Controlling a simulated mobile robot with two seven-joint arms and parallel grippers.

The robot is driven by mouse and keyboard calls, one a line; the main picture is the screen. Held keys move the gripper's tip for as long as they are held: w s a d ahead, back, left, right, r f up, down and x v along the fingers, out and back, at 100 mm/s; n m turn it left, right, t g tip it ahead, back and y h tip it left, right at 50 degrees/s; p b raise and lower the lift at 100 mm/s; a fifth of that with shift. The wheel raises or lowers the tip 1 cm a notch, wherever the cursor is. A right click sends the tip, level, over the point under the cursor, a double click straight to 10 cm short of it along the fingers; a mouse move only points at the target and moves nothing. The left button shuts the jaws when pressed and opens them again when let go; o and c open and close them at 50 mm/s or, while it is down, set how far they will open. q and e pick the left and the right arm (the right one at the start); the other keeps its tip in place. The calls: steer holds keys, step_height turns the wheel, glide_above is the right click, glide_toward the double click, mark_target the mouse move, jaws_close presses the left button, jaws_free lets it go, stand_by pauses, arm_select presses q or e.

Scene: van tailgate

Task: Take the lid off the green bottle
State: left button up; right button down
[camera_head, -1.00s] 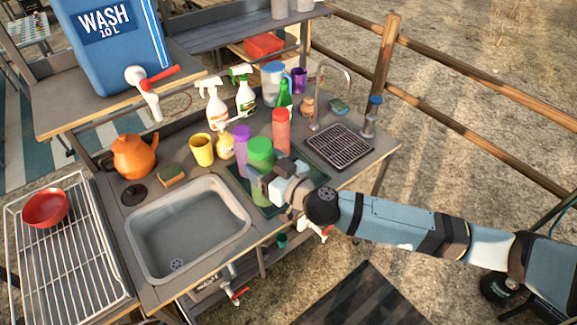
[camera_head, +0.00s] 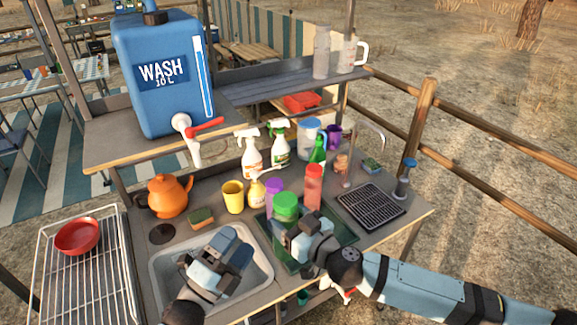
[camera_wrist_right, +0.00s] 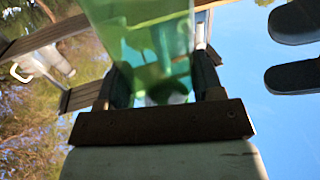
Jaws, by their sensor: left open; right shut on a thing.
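The green bottle (camera_head: 286,214) with its bright green lid (camera_head: 285,199) is upright at the dark green mat, beside the purple and red bottles. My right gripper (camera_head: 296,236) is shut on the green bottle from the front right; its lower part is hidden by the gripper. In the right wrist view the clear green body of the bottle (camera_wrist_right: 145,40) sits between the two fingers. My left gripper (camera_head: 238,246) is open and empty above the sink, left of the bottle. Two dark fingers apart at the right wrist view's right edge look like those of my left gripper (camera_wrist_right: 293,50).
A purple bottle (camera_head: 274,186) and a red bottle (camera_head: 313,186) stand close behind the green one. A yellow cup (camera_head: 233,196), sponge (camera_head: 201,217) and orange kettle (camera_head: 170,195) are behind the sink (camera_head: 262,268). A drying grid (camera_head: 371,206) lies at right.

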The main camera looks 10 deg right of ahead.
arm_select(q)
steer(key=s+d+r+m+g+h, duration=0.1)
steer(key=d+r+m+g, duration=0.3)
steer(key=d+m+g, duration=0.5)
steer(key=s+d+r+m+g, duration=0.2)
steer(key=d+r+m+g, duration=0.3)
steer(key=m, duration=0.9)
steer(key=s+d+r+m+g+h, duration=0.1)
steer(key=d+r+m+g, duration=0.25)
steer(key=m+g, duration=0.65)
steer(key=m+t+y, duration=0.7)
steer(key=m+y, duration=0.7)
steer(key=y, duration=0.3)
glide_above(288, 199)
steer(key=shift+s+d+r, duration=0.15)
steer(key=shift+r, duration=0.3)
steer(key=shift+t, duration=0.3)
step_height(288, 199, down, 8)
steer(key=shift+r, duration=0.1)
